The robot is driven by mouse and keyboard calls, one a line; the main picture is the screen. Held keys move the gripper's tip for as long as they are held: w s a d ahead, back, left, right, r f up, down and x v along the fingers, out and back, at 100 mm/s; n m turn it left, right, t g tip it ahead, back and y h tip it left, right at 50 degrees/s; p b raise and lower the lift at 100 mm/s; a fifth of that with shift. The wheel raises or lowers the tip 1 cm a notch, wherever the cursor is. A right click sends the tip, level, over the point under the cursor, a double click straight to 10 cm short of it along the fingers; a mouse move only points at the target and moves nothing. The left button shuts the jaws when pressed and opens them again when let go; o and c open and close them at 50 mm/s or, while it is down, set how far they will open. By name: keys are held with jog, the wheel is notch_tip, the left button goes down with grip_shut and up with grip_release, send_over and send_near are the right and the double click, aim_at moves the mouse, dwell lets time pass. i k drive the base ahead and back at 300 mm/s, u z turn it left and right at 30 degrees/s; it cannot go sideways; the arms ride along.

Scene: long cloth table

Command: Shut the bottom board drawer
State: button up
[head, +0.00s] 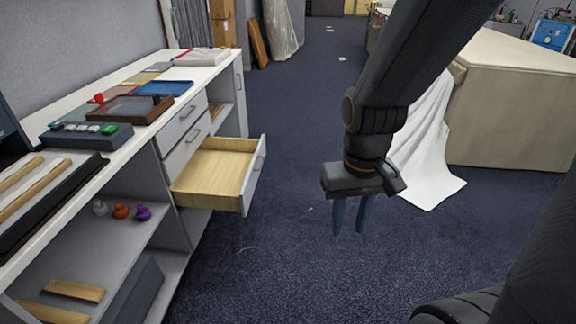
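The bottom drawer (215,172) of the cabinet's stack is pulled out well past the cabinet front. Its pale wooden inside looks empty. Its grey front panel (255,178) carries a bar handle (259,159) and faces right. The two drawers above it, the top one (185,110) and the middle one (188,145), are shut. My gripper (348,230) hangs pointing down over the floor, to the right of the open drawer and clear of it. Its two fingers are apart with nothing between them.
The white cabinet top (128,125) holds trays, boards and a button box (87,136). Open shelves below hold small coloured knobs (121,211) and wooden blocks (73,290). A cloth-covered table (510,110) with a draped white cloth (425,150) stands right. Carpet (300,250) between is mostly clear.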

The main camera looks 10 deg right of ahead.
aim_at(222, 174)
jog(key=z, duration=0.15)
jog(key=i, duration=1.1)
jog(key=u, duration=0.6)
